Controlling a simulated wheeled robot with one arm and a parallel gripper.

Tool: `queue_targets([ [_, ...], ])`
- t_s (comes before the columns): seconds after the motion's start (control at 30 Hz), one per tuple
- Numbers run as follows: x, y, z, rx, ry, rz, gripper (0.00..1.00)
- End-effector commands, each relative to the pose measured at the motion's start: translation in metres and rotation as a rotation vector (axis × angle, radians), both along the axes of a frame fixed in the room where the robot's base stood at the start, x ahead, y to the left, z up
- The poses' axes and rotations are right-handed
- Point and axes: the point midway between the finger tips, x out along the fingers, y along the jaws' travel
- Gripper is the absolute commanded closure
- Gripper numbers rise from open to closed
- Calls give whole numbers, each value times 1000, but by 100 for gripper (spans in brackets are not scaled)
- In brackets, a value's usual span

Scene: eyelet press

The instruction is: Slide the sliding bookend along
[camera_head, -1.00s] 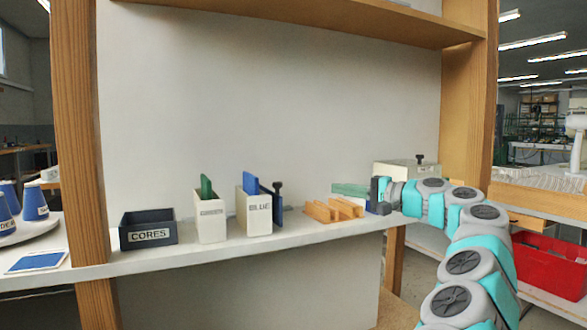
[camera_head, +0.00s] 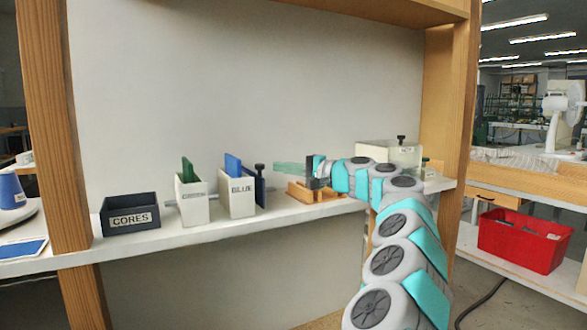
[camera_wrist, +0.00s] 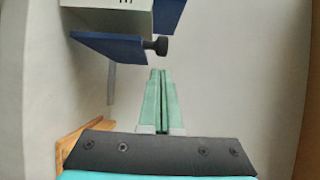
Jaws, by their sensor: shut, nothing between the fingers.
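The sliding bookend (camera_head: 260,188) is a dark blue upright plate with a black knob on top, standing on the shelf just right of the white BLUE box (camera_head: 238,200). In the wrist view the bookend (camera_wrist: 108,47) is at the upper left, its black knob pointing right. My gripper (camera_head: 277,167) is to the right of the bookend, with its long green fingers pointing left at about knob height. In the wrist view my gripper (camera_wrist: 160,72) is shut and empty, its fingertips just short of the knob, with a small visible gap.
A white GREEN box (camera_head: 192,205) and a dark CORES bin (camera_head: 131,216) stand farther left on the shelf. A wooden block (camera_head: 314,194) sits below my gripper. A pale box (camera_head: 388,154) stands behind my arm. A vertical post (camera_head: 50,120) rises at left.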

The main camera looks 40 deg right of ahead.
Motion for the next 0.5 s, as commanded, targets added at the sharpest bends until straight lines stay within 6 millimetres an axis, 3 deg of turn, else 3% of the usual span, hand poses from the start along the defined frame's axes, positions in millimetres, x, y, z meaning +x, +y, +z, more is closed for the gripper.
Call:
queue_targets([
  [0.5, 8, 14, -1, -1, 2, -1, 100],
])
